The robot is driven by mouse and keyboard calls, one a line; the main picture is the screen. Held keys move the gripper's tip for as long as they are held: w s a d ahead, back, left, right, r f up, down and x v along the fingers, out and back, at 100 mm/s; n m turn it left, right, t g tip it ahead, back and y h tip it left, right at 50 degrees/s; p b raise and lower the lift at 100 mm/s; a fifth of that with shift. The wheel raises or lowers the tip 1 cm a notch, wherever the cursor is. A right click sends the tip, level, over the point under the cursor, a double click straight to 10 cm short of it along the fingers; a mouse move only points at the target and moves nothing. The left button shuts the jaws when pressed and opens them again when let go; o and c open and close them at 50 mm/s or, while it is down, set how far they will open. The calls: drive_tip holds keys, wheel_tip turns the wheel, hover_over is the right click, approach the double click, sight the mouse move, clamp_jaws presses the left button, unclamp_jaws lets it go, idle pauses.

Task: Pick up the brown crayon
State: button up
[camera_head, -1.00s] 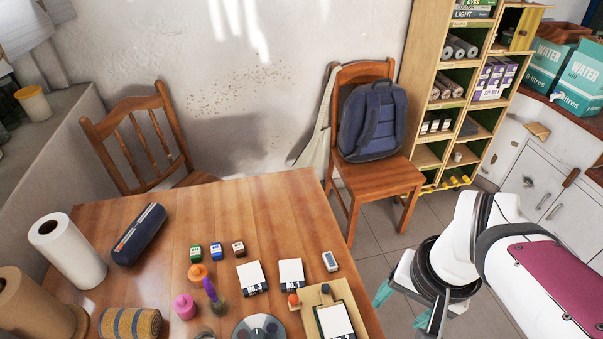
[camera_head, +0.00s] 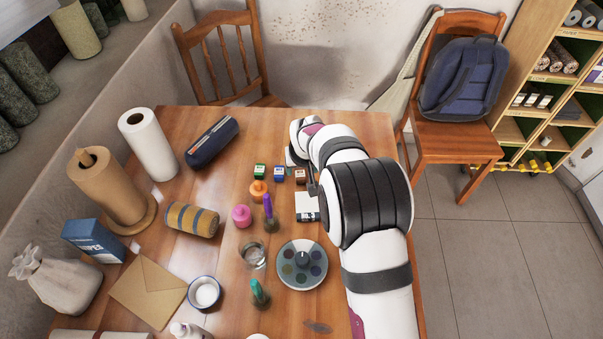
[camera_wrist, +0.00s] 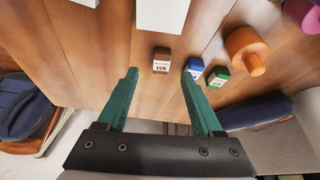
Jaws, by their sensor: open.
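The brown crayon (camera_head: 300,176) is a small, dark brown block with a white label. It stands on the wooden table at the right end of a short row, beside the blue block (camera_head: 279,173) and the green block (camera_head: 260,171). In the wrist view the brown crayon (camera_wrist: 161,60) appears between the tips of my gripper (camera_wrist: 159,72), whose teal fingers are spread and empty. The fingers do not visibly touch it; the remaining distance is hard to tell. In the head view my arm hides the fingers.
An orange knob-shaped piece (camera_head: 258,190) stands near the green block. White paper cards (camera_head: 308,202) lie close to the brown crayon. A dark blue case (camera_head: 212,141) and paint palette (camera_head: 302,264) are also on the table. A chair (camera_head: 222,60) stands behind it.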

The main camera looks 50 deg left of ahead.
sight(300, 176)
drive_tip(key=x, duration=0.5)
drive_tip(key=shift+s+a+f, duration=0.1)
drive_tip(key=shift+f, duration=0.05)
clamp_jaws()
